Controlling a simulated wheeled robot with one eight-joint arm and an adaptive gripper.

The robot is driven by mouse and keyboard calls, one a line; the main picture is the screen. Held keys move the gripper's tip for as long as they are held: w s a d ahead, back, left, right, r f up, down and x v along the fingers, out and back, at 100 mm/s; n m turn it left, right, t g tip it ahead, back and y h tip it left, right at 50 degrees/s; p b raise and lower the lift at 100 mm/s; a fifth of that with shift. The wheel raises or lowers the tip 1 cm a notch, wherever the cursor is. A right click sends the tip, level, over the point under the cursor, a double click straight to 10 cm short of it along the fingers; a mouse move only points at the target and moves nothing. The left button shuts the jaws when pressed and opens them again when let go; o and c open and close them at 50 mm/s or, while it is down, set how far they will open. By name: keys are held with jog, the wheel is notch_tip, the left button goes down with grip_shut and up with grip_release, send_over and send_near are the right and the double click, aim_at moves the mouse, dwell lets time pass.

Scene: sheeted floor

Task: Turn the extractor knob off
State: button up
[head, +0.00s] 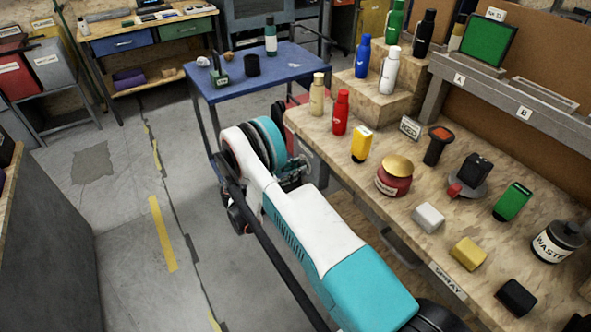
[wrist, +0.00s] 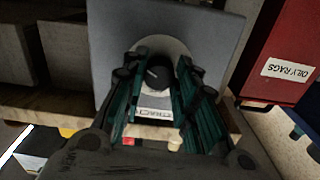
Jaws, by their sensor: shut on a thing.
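The extractor knob (wrist: 157,75) is a round black knob on a pale round plate, set on a grey panel (wrist: 215,35) in the wrist view. A small pale mark shows on the knob's face. A white label (wrist: 153,114), partly readable as the extractor's, sits just below it. My gripper (wrist: 160,68) has its dark green fingers on both sides of the knob and is shut on it. The fingers hide the knob's sides. In the head view my arm covers the area, and I cannot make out the knob there.
A red bin labelled oily rags (wrist: 285,55) stands right of the panel in the wrist view. In the head view a wooden workbench (head: 330,150) with bottles and small items lies right of my arm. A blue table (head: 290,60) stands behind. The floor (head: 110,220) at left is clear.

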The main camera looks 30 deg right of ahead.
jog(key=shift+n, duration=0.3)
jog(key=n, duration=2.3)
jog(key=shift+s+r, duration=0.1)
jog(key=shift+r, duration=0.1)
jog(key=shift+n, duration=0.3)
jog(key=o, duration=1.1)
jog(key=shift+a, duration=0.1)
